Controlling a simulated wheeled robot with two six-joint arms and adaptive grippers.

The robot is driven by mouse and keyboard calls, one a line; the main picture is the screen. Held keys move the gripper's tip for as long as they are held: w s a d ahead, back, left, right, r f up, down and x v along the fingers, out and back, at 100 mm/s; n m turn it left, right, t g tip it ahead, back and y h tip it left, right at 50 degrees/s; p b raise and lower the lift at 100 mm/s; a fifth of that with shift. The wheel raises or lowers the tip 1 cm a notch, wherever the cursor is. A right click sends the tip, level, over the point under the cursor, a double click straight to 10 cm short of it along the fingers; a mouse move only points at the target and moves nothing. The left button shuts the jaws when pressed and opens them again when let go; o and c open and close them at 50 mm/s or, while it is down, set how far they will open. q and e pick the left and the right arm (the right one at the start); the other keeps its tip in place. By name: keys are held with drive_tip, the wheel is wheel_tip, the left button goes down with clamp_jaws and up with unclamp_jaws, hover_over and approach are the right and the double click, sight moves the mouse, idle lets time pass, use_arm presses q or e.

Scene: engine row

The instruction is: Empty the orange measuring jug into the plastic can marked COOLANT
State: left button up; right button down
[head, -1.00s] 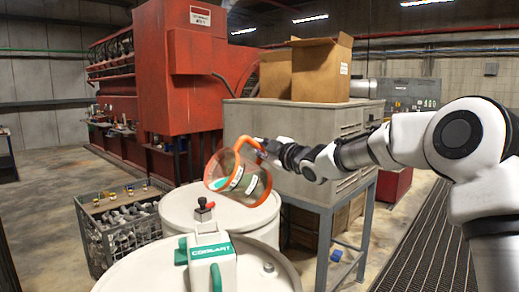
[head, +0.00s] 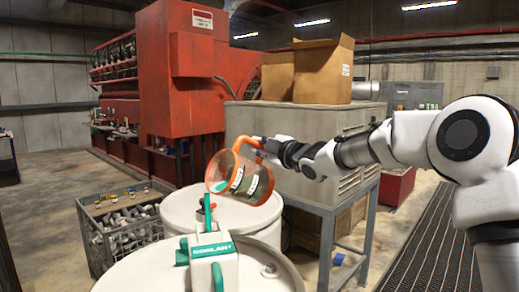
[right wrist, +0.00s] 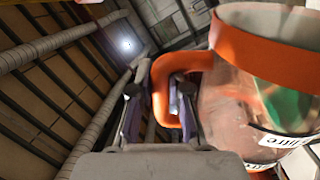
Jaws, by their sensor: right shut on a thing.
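The orange measuring jug (head: 249,183), clear-walled with orange rims and handle, is tipped to the left above the can in the head view. Green liquid (head: 219,186) lies at its lowered mouth, and a green stream (head: 207,211) runs down to the top of the can. The white plastic can (head: 205,273) has a green COOLANT label and green handle and stands upright on a drum. My right gripper (head: 267,147) is shut on the jug's handle. In the right wrist view its fingers (right wrist: 158,100) close around the orange handle, beside the jug (right wrist: 225,105). My left gripper is out of view.
The can stands on a white drum (head: 130,273), with another white drum (head: 178,205) behind. A wire crate of parts (head: 92,244) is at left. A grey cabinet (head: 290,133) with cardboard boxes (head: 325,72) stands behind my right arm. A red engine (head: 190,100) is at the back.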

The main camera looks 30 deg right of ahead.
drive_tip(key=shift+s+a+n+b, duration=0.15)
drive_tip(key=shift+a+n+b, duration=0.6)
drive_tip(key=shift+b, duration=0.35)
drive_tip(key=shift+s+a+n+b, duration=0.15)
drive_tip(key=shift+a+n+b, duration=0.6)
drive_tip(key=shift+b, duration=0.3)
idle(1.9)
drive_tip(key=shift+s+a+f+n+b, duration=0.15)
drive_tip(key=shift+a+n+b, duration=0.35)
drive_tip(key=shift+b, duration=0.3)
drive_tip(key=shift+s+a+f+n+b, duration=0.15)
drive_tip(key=shift+a+n+b, duration=0.3)
drive_tip(key=shift+a+b, duration=0.25)
drive_tip(key=shift+s+a+f+n+b, duration=0.15)
drive_tip(key=shift+a+n+b, duration=0.35)
drive_tip(key=shift+b, duration=0.35)
idle(1.6)
